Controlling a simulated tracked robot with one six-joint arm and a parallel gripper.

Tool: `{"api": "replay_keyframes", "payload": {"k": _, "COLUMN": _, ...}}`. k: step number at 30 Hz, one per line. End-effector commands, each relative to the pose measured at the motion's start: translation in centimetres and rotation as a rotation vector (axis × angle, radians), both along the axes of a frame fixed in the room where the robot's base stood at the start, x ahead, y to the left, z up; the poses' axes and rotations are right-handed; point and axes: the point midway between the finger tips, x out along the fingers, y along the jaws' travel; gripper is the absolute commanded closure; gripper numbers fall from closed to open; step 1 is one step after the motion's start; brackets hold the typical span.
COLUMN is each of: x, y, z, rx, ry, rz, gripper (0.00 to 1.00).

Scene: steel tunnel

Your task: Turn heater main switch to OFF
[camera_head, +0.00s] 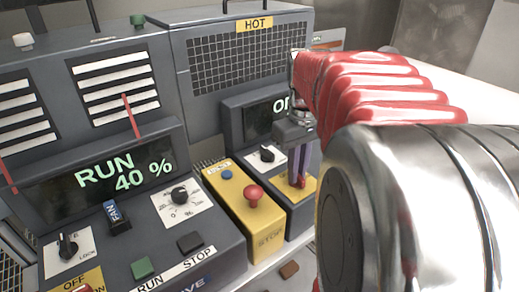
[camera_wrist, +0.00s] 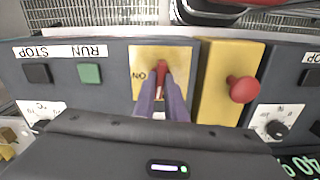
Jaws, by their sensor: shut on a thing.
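The heater panel (camera_head: 232,118) is the grey unit at the right of the head view, below a yellow HOT label (camera_head: 255,24). Its main switch is a red handle (camera_wrist: 160,70) on a yellow plate (camera_wrist: 181,58) in the wrist view, with an upside-down ON beside it. In the head view the handle's red tip (camera_head: 302,183) shows low at the fingers. My gripper (camera_wrist: 161,96) is shut on the red handle, one purple finger on each side. In the head view my gripper (camera_head: 300,163) reaches down to the panel. The fingers hide part of the handle, so its exact angle is unclear.
A yellow box with a red mushroom button (camera_head: 253,194) stands right beside the switch. The fan panel (camera_head: 122,240), with its RUN 40 % display (camera_head: 125,172), is at the left. Green (camera_wrist: 89,73) and black (camera_wrist: 37,73) buttons are near the switch. My arm hides part of the heater display (camera_head: 265,118).

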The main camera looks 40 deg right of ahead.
Motion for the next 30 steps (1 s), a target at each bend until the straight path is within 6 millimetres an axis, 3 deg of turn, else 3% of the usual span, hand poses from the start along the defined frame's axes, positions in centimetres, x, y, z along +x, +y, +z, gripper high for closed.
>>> {"api": "replay_keyframes", "payload": {"k": 9, "x": 0.07, "y": -0.01, "z": 0.09, "rx": -0.001, "ry": -0.003, "rz": 0.130, "gripper": 1.00}}
{"api": "replay_keyframes", "payload": {"k": 23, "x": 0.08, "y": -0.01, "z": 0.10, "rx": -0.002, "ry": -0.003, "rz": 0.149, "gripper": 1.00}}
{"api": "replay_keyframes", "payload": {"k": 24, "x": 0.08, "y": -0.01, "z": 0.10, "rx": -0.002, "ry": -0.003, "rz": 0.149, "gripper": 0.88}}
{"api": "replay_keyframes", "payload": {"k": 30, "x": 0.05, "y": 0.00, "z": 0.06, "rx": -0.001, "ry": -0.002, "rz": 0.148, "gripper": 0.74}}
